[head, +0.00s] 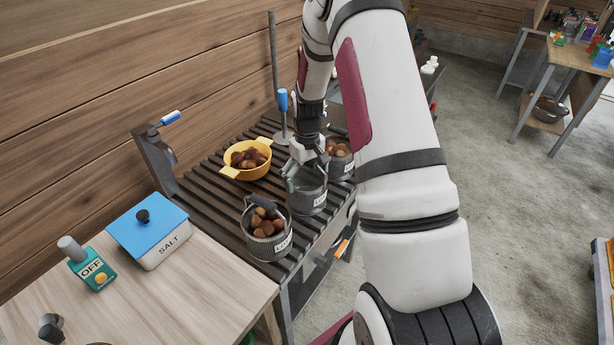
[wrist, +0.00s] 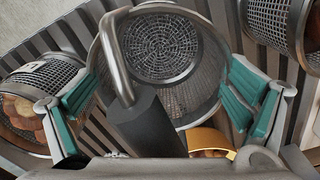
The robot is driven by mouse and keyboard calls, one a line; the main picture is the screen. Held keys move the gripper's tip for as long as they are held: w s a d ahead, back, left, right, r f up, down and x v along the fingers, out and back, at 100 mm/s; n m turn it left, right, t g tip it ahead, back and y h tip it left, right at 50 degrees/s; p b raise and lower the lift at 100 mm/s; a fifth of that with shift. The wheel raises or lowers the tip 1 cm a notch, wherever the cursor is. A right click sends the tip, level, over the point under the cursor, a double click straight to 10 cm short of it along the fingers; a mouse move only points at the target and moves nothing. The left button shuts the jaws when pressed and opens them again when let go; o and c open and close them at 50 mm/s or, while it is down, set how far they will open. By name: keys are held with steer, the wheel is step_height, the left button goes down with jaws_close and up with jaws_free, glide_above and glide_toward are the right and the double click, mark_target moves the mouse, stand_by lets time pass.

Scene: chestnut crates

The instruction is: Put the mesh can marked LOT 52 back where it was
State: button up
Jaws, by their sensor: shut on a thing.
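A grey mesh can (head: 307,198) with a white label is between the teal fingers of my gripper (head: 307,168). The label's number is too small to read. In the wrist view the can (wrist: 205,62) is empty, its patterned bottom showing.
A yellow pan (head: 236,173) of chestnuts sits on the slatted rack (head: 207,184) behind the held can. Bare slats show left of the pan.

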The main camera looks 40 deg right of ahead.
steer(key=o, duration=1.6)
steer(key=shift+f, duration=0.1)
step_height(320, 180, up, 12)
steer(key=shift+a+r+b, duration=0.1)
steer(key=shift+r+b, duration=0.15)
steer(key=shift+b, duration=0.5)
steer(key=s+a+r+t, duration=0.1)
steer(key=s+a+r, duration=0.45)
steer(key=r, duration=0.25)
steer(key=s+a+r+t, duration=0.2)
steer(key=s+a+r, duration=0.2)
steer(key=a+r, duration=0.35)
steer(key=s+a+r, duration=0.1)
steer(key=s+a, duration=0.1)
steer(key=s, duration=0.3)
steer(key=s+a+r+t, duration=0.1)
steer(key=s+a, duration=0.1)
steer(key=s, duration=0.2)
steer(key=s+a+r+t, duration=0.1)
steer(key=s+a+r, duration=0.1)
steer(key=s, duration=0.3)
steer(key=shift+s+a+n, duration=0.3)
steer(key=shift+s+a, duration=0.05)
steer(key=shift+r, duration=0.1)
